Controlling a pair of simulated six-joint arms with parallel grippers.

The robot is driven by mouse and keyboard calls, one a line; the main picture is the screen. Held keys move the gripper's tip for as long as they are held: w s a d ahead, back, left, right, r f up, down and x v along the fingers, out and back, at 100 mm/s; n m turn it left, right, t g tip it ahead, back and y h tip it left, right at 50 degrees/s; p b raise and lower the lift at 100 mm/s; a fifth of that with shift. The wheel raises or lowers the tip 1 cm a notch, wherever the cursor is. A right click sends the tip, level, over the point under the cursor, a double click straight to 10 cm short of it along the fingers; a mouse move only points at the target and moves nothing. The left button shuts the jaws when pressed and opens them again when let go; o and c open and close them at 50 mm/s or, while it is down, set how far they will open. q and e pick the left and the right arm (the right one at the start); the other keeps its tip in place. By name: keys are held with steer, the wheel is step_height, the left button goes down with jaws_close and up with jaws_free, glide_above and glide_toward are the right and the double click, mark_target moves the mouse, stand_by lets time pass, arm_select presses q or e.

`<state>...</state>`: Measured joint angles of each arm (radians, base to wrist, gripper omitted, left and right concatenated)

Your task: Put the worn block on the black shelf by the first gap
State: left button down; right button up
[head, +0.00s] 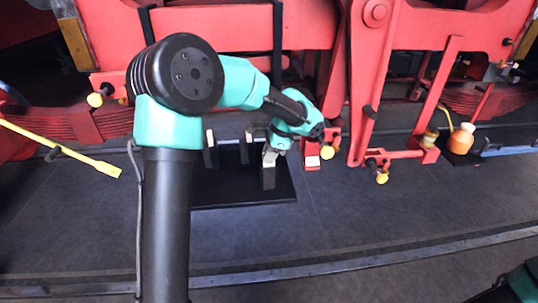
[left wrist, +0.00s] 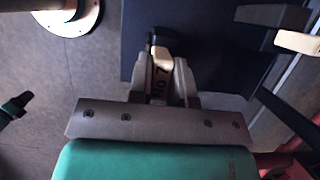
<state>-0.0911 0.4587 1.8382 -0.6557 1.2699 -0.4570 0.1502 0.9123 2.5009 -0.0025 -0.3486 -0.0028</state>
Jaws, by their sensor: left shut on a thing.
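The black shelf (head: 240,198) lies low in front of the red frame, and its dark surface also shows in the left wrist view (left wrist: 190,70). Dark upright pieces with pale tops stand on it, one at the left (head: 210,150). My left gripper (head: 271,153) is over the shelf's right part, shut on a block marked "No 7" (left wrist: 160,75) with a cream face and a dark end. In the head view the block is largely hidden by the gripper; I cannot tell whether it touches the shelf. My right gripper is not in view.
The red frame (head: 300,25) hangs close behind the shelf. An orange bottle (head: 461,139) is farther right. The grey floor in front is clear up to a metal rail (head: 400,259).

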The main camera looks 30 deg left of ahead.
arm_select(q)
steer(key=shift+f, duration=0.15)
steer(key=c, duration=1.1)
jaws_free()
steer(key=shift+o, duration=0.2)
steer(key=v, duration=1.2)
